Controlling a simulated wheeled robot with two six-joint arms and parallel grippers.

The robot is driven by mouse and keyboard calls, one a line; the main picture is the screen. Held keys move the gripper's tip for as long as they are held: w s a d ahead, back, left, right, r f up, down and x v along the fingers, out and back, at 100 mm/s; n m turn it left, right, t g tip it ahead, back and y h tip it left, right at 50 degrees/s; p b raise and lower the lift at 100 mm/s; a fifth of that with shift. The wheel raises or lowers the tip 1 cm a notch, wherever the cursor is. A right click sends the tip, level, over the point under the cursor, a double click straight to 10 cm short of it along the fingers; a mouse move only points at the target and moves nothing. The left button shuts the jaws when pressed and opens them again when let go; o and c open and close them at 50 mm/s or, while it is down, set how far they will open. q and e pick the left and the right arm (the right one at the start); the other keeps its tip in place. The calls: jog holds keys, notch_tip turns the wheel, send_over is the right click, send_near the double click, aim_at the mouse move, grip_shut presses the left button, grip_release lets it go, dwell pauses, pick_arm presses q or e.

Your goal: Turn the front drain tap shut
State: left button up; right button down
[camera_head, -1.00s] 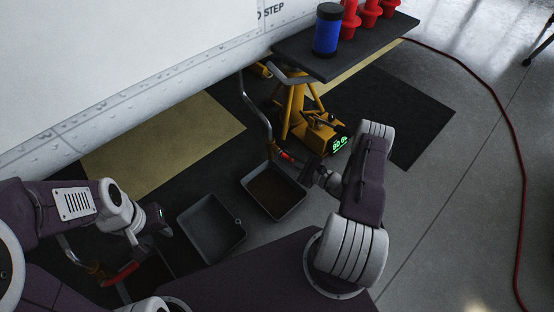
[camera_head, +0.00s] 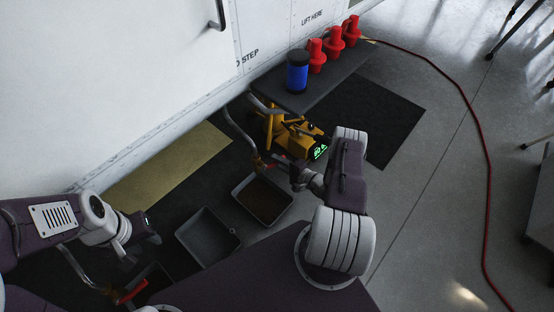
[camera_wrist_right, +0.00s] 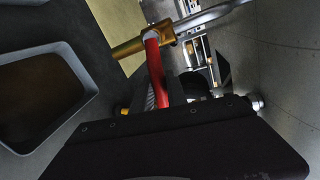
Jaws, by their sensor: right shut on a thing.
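The tap at my right gripper has a red lever (camera_wrist_right: 155,68) on a brass body (camera_wrist_right: 130,47). It sits at the lower end of a bent metal pipe (camera_head: 238,127), above a tray of brown liquid (camera_head: 262,199). My right gripper (camera_head: 280,167) is shut on the red lever. In the wrist view the lever runs from the brass body into the jaws, at a steep angle to the body. My left gripper (camera_head: 152,229) hangs apart from things at the left; its jaws are too small to read. A second red lever (camera_head: 131,292) is at the lower left.
A grey tray (camera_head: 208,238) stands left of the liquid tray. A yellow jack (camera_head: 292,135) is close behind my right gripper. A dark bench (camera_head: 315,85) holds a blue canister (camera_head: 297,72) and several red items. The white hull wall is behind. A red hose (camera_head: 470,125) crosses open floor at right.

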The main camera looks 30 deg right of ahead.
jog(key=shift+r+n+h+p, duration=0.3)
jog(key=shift+r+n+p, duration=0.2)
jog(key=shift+n+p, duration=0.3)
jog(key=c, duration=1.3)
grip_release()
